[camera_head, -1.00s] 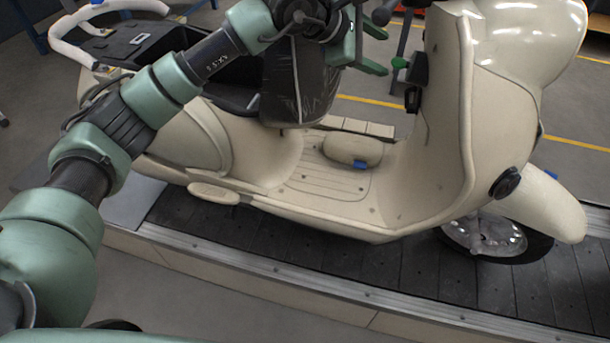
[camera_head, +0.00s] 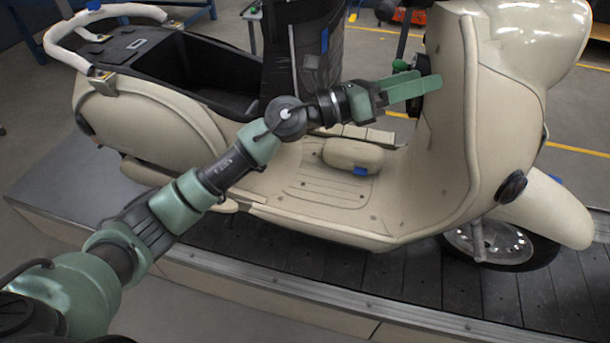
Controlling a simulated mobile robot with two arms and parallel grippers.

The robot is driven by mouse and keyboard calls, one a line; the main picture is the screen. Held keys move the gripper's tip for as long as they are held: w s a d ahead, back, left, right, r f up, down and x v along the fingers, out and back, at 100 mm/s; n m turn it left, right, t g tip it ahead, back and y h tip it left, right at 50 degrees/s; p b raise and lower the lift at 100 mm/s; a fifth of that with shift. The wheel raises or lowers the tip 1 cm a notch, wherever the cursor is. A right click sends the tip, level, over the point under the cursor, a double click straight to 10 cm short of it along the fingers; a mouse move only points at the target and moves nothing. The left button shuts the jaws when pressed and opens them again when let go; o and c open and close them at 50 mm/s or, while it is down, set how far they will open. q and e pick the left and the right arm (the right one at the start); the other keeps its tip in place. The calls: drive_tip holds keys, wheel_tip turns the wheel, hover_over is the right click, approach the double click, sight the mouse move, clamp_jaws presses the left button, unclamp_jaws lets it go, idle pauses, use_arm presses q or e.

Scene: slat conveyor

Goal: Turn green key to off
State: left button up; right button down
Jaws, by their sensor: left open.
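The green key (camera_head: 400,65) sticks out to the left of a black lock housing (camera_head: 414,107) on the inner face of the scooter's cream front shield (camera_head: 452,140). My left gripper (camera_head: 428,80) reaches in from the left, and its green fingers lie across the housing, just below and in front of the key. The gripper is open. The fingers overlap the housing and hide much of it. I cannot tell whether they touch the key, nor which way the key is turned. My right gripper is out of view.
The cream scooter stands on a dark slat conveyor (camera_head: 350,272) with a metal edge. Its open black seat compartment (camera_head: 205,72) is at the left. A dark column (camera_head: 298,45) rises behind the footboard. A cream pad (camera_head: 352,153) lies on the footboard.

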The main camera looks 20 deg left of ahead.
use_arm(q)
drive_tip(key=w+a+f+n+t+y+b, duration=0.1)
drive_tip(key=w+a+f+n+t+y, duration=0.1)
drive_tip(key=a+f+n+t+y, duration=0.6)
drive_tip(key=w+a+f+n+t+y, duration=0.1)
drive_tip(key=a+f+n, duration=0.25)
drive_tip(key=n, duration=0.85)
drive_tip(key=s+a+f+n+g+y, duration=0.1)
drive_tip(key=a+f+n+y, duration=0.2)
drive_tip(key=f, duration=0.6)
drive_tip(key=s+a+f+n+g+y, duration=0.2)
drive_tip(key=a+f+n+y, duration=0.2)
drive_tip(key=f+n, duration=0.3)
drive_tip(key=shift+s+a+f+n+b, duration=0.3)
drive_tip(key=shift+a+f+b, duration=0.15)
drive_tip(key=shift+f, duration=0.7)
drive_tip(key=p+v, duration=0.2)
drive_tip(key=v, duration=0.4)
drive_tip(key=shift+d, duration=0.1)
